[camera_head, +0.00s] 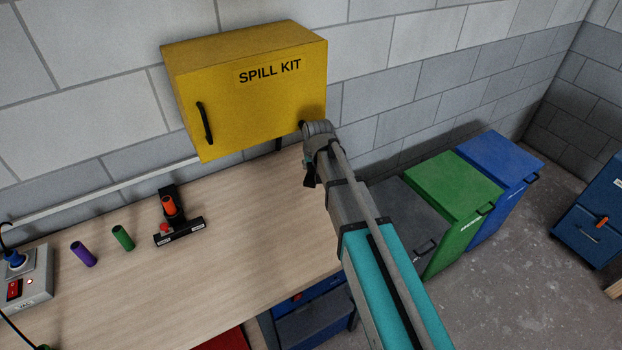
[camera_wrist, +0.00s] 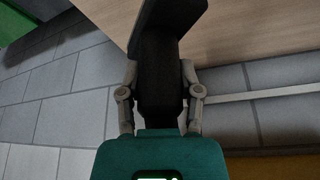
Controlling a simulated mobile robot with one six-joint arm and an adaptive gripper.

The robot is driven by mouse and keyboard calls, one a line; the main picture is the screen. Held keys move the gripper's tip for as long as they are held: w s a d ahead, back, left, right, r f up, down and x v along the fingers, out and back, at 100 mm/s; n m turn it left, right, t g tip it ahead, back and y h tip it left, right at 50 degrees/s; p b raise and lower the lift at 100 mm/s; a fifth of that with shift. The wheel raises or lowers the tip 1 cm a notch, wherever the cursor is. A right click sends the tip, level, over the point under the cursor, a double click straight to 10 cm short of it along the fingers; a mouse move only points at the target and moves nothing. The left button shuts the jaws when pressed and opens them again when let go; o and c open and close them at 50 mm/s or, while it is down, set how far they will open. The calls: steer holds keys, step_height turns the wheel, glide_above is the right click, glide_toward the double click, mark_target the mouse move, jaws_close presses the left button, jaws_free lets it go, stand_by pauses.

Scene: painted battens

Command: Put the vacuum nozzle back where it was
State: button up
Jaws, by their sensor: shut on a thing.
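My gripper (camera_head: 309,168) is at the lower right corner of the yellow spill kit box, above the bench's back right end. In the wrist view my gripper (camera_wrist: 160,88) is shut on a black piece that looks like the vacuum nozzle (camera_wrist: 165,25). The nozzle has a straight neck between the fingers and a wider slanted head pointing away. In the head view only a small dark part of it shows below my gripper.
The yellow spill kit box (camera_head: 230,105) hangs on the wall. A grey switch box (camera_head: 28,285) is at the left. Grey, green (camera_head: 452,190) and blue bins stand right. The bench's middle is clear.

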mark_target(311, 166)
steer(key=shift+w+a+f+b, duration=0.15)
steer(key=shift+w+f+b, duration=0.75)
steer(key=shift+f, duration=0.2)
steer(key=shift+w+a+f+b, duration=0.15)
steer(key=shift+w+f+b, duration=0.75)
steer(key=shift+f, duration=0.15)
steer(key=shift+s, duration=0.1)
steer(key=shift+w+a+f+b, duration=0.1)
steer(key=shift+w+f+b, duration=0.35)
steer(key=shift+f+b, duration=0.15)
step_height(311, 166, down, 3)
steer(key=b, duration=0.3)
steer(key=o, duration=1)
steer(key=p+v, duration=1.1)
steer(key=v, duration=0.1)
steer(key=shift+s+r, duration=0.1)
